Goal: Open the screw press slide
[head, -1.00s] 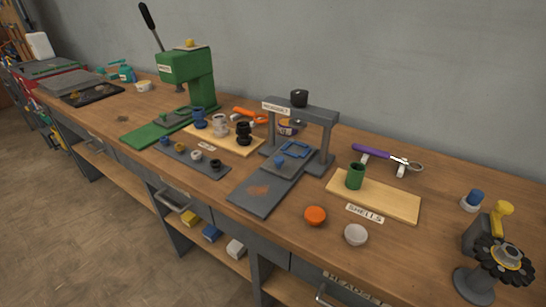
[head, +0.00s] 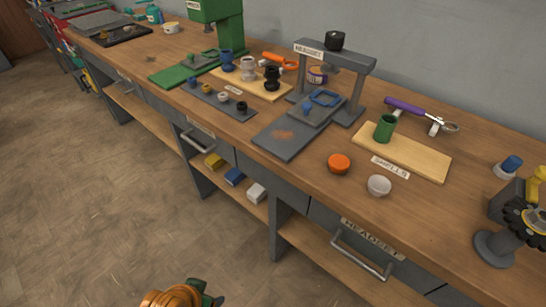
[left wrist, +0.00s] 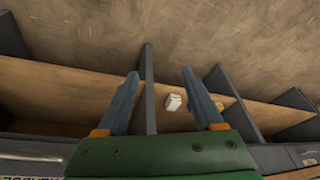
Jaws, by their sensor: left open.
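The grey screw press (head: 368,88), labelled HEADSET, stands on the wooden bench with a black knob (head: 335,40) on its top beam. Part of my left gripper (head: 185,295) shows at the bottom edge of the head view, low in front of the bench and well apart from the press. In the left wrist view my left gripper (left wrist: 160,76) has its two fingers apart with nothing between them. My right gripper is not in view.
A green press (head: 222,35) stands left of the screw press. An orange cap (head: 339,163) and a white cup (head: 379,185) lie in front of the shells board (head: 420,158). A drawer handle (head: 358,258) sticks out from the bench front. The floor in front is clear.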

